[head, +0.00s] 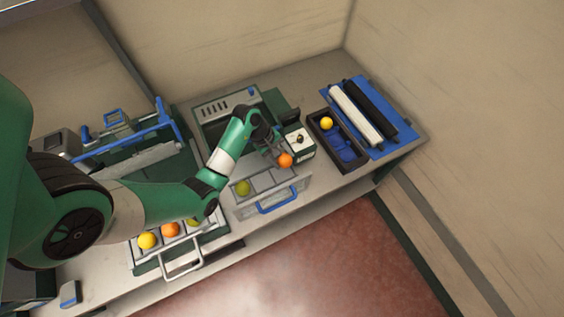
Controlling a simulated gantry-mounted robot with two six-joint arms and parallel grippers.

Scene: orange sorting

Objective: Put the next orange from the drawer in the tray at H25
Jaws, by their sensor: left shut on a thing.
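My left gripper (274,149) is shut on an orange fruit (285,160) and holds it above the right part of the drawer with the blue handle (278,201). A green fruit (243,188) lies in the left of that drawer. A dark tray (317,116) stands to the right, with a yellow fruit (326,123) at its far end and blue cups (342,149) in the nearer part. A second pulled-out drawer (183,268), with a silver handle, holds a yellow fruit (148,240), an orange fruit (171,229) and a partly hidden greenish one. No H25 mark is readable.
A small white-and-green box (300,142) with a dark knob stands between the gripper and the dark tray. A blue mat (389,107) with a white roll and a black roll lies beyond the tray. A blue-framed device (125,140) stands at the back left.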

